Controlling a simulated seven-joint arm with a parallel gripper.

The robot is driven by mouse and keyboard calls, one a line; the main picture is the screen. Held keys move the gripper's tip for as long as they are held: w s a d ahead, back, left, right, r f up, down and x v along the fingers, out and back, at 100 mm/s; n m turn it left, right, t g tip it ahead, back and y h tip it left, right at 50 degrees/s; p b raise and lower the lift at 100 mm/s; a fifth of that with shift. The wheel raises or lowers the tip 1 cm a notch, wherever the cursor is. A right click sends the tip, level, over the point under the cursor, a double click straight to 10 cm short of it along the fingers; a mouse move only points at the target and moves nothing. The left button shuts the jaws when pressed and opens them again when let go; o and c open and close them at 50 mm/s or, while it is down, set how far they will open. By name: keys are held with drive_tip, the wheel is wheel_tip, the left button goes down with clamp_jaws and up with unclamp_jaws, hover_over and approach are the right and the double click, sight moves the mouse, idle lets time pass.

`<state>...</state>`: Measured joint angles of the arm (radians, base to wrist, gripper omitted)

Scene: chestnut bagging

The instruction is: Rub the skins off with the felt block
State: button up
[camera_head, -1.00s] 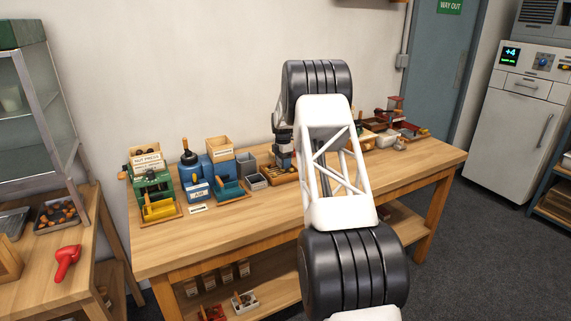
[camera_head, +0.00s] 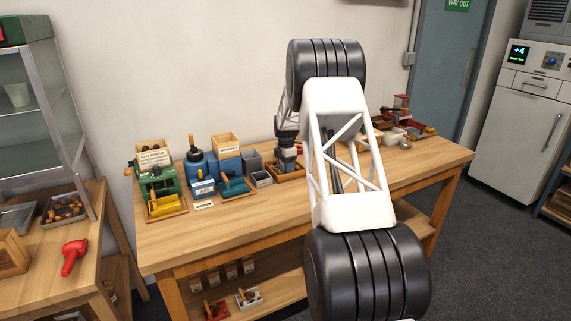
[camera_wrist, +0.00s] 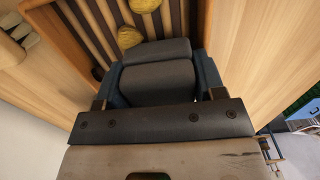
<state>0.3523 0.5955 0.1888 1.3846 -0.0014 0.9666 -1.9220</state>
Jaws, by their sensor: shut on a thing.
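My gripper (camera_wrist: 158,78) is shut on a dark grey block, which looks like the felt block (camera_wrist: 155,52), held between its blue-grey fingers in the wrist view. The block is over a slatted wooden tray (camera_wrist: 50,40). Two pale yellow chestnuts (camera_wrist: 130,37) show on the slats just beyond the block, one partly cut off by the frame edge. The block hides the slats under it, and I cannot tell whether it touches them. In the head view my gripper (camera_head: 287,152) points down over the tray (camera_head: 290,175), partly hidden by my arm.
Red tools (camera_head: 402,112) and a pale cup (camera_head: 395,137) stand at the right. The bench front is clear.

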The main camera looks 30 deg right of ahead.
drive_tip(key=shift+s+a+f, duration=0.1)
drive_tip(key=shift+a+f, duration=0.1)
drive_tip(key=shift+a, duration=0.35)
drive_tip(key=shift+s+a+f, duration=0.1)
drive_tip(key=shift+a+f, duration=0.05)
drive_tip(key=shift+a, duration=0.35)
drive_tip(key=shift+a+r, duration=0.1)
drive_tip(key=shift+a, duration=0.15)
wheel_tip(320, 180, up, 4)
drive_tip(key=shift+r, duration=0.15)
drive_tip(key=shift+w+d+r, duration=0.1)
drive_tip(key=shift+d+r, duration=0.05)
drive_tip(key=shift+r, duration=1.95)
drive_tip(key=shift+f, duration=0.15)
